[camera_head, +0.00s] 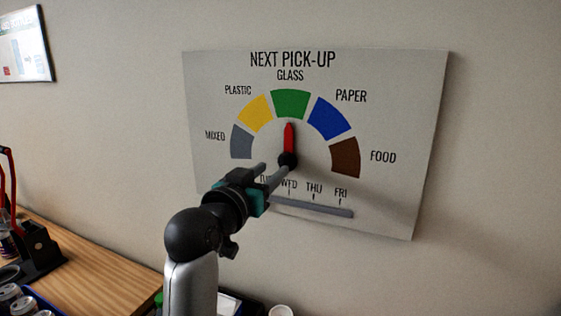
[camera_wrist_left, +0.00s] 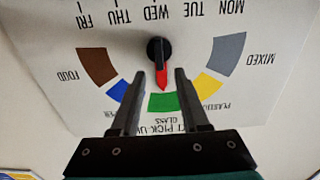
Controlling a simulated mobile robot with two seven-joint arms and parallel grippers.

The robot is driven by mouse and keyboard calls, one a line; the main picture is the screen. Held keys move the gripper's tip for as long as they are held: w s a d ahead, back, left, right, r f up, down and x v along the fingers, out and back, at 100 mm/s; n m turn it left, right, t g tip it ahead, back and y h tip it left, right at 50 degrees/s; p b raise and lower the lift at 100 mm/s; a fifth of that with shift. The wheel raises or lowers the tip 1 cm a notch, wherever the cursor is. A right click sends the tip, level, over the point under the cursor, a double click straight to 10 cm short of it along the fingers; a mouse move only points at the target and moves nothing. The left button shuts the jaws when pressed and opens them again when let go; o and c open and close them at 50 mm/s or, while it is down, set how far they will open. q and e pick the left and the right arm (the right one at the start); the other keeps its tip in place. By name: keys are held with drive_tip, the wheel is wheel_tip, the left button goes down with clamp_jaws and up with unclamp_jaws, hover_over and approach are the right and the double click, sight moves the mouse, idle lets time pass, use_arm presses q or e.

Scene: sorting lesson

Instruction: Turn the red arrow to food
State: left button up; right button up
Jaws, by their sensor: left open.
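The red arrow (camera_head: 289,138) is on a black hub (camera_head: 288,160) on the white NEXT PICK-UP board (camera_head: 215,80). It points straight up at the green GLASS segment (camera_head: 290,103). The brown FOOD segment (camera_head: 345,157) is at the right end of the arc. My left gripper (camera_head: 273,171) is open, its fingertips near the hub from below left. In the left wrist view, which is upside down, the red arrow (camera_wrist_left: 163,78) shows between the two finger tips (camera_wrist_left: 160,72). I cannot tell whether the fingers touch it. My right gripper is not in view.
A grey slider track (camera_head: 315,207) with weekday marks runs below the arc. A wooden counter (camera_head: 95,265) at lower left bears a black stand (camera_head: 35,255) and cans (camera_head: 12,295). The wall right of the board is clear.

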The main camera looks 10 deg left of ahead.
sight(281, 162)
use_arm(q)
drive_tip(key=shift+w+d, duration=0.2)
drive_tip(key=shift+w, duration=0.75)
drive_tip(key=shift+w+d, duration=0.15)
drive_tip(key=shift+w, duration=0.8)
drive_tip(key=shift+w+d, duration=0.2)
drive_tip(key=shift+w, duration=0.75)
drive_tip(key=shift+c, duration=0.2)
clamp_jaws()
